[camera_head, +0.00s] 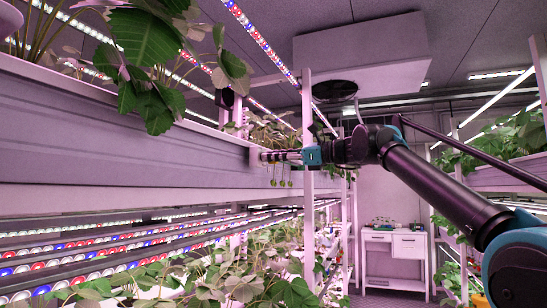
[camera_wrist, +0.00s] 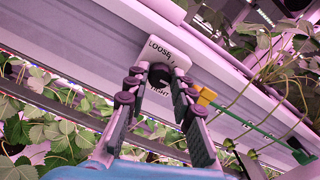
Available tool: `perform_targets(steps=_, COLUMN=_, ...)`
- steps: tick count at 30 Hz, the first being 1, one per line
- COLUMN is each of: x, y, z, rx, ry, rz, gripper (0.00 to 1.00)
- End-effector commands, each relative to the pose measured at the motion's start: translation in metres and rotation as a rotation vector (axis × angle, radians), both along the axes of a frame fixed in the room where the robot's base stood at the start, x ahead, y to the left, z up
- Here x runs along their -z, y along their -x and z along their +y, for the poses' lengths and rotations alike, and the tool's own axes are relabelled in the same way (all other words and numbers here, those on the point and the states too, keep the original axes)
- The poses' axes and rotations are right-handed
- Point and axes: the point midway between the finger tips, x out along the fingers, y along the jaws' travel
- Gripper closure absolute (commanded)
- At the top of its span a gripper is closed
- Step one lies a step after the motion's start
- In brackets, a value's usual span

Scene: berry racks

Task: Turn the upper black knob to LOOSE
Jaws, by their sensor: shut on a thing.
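A black knob (camera_wrist: 160,77) sits on a pale plate (camera_wrist: 167,40) fixed to the side of a long trough. The plate reads LOOSE on one side of the knob and TIGHT, partly covered, on the other. My gripper (camera_wrist: 159,74) is shut on the knob, one dark ribbed finger on each side of it. In the head view my gripper (camera_head: 272,157) reaches left to the trough's end, and the knob itself is hidden by the fingers. No second knob shows in the wrist view. I cannot read which way the knob points.
The long trough (camera_head: 110,135) with strawberry plants (camera_head: 150,45) runs along the left. A white upright post (camera_head: 307,190) stands close by my gripper. Thin stems with small hanging fruit (camera_head: 281,182) are just below it.

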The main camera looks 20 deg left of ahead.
Motion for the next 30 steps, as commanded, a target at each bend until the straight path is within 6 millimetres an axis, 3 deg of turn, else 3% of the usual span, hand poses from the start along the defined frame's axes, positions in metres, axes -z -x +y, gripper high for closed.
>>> perform_targets(steps=30, x=0.0024, y=0.0020, z=0.0002, rx=-0.001, ry=0.076, rz=-0.962, gripper=1.00)
